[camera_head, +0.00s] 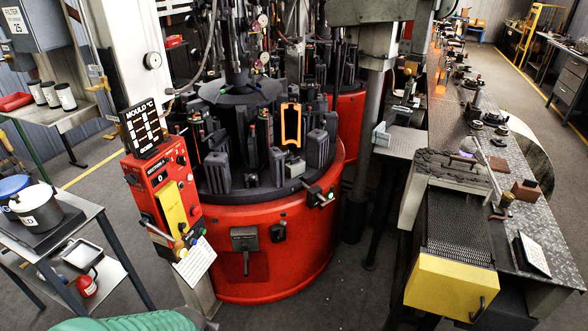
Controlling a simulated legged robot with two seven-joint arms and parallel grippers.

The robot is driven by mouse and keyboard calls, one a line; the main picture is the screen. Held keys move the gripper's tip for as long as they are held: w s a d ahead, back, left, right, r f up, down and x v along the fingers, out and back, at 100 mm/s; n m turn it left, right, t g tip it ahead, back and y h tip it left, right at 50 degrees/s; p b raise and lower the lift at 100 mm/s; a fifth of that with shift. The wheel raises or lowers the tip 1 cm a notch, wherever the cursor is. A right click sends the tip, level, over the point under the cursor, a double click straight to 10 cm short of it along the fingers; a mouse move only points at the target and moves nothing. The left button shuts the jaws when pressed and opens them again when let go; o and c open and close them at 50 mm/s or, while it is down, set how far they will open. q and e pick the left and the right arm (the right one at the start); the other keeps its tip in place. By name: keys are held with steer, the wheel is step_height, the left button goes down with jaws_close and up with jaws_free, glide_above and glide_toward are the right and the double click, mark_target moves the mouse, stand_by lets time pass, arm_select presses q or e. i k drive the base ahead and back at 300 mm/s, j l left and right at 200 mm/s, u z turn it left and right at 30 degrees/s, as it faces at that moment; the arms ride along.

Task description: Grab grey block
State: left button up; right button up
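Several dark grey upright blocks stand on the black top of the red rotary machine (262,245), one at its front left (217,173) and one at its right (317,149). A small light block (294,167) sits among them. A light grey block-like piece (380,135) is on the side plate right of the machine. I cannot tell which of these is the grey block meant. Neither of my grippers shows in the view.
A red control box (165,190) with a mould temperature display stands left of the machine. A yellow-fronted unit (450,288) and a long metal bench (520,190) are at the right. A cart (85,225) with buckets is at the left. Dark floor is open before the machine.

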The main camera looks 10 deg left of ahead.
mark_target(296, 167)
steer(key=u, duration=0.2)
steer(key=i+l+u, duration=0.1)
steer(key=i+u, duration=0.25)
steer(key=u, duration=0.15)
steer(key=i+l+u, duration=0.25)
steer(key=u, duration=0.25)
steer(key=i+l, duration=0.05)
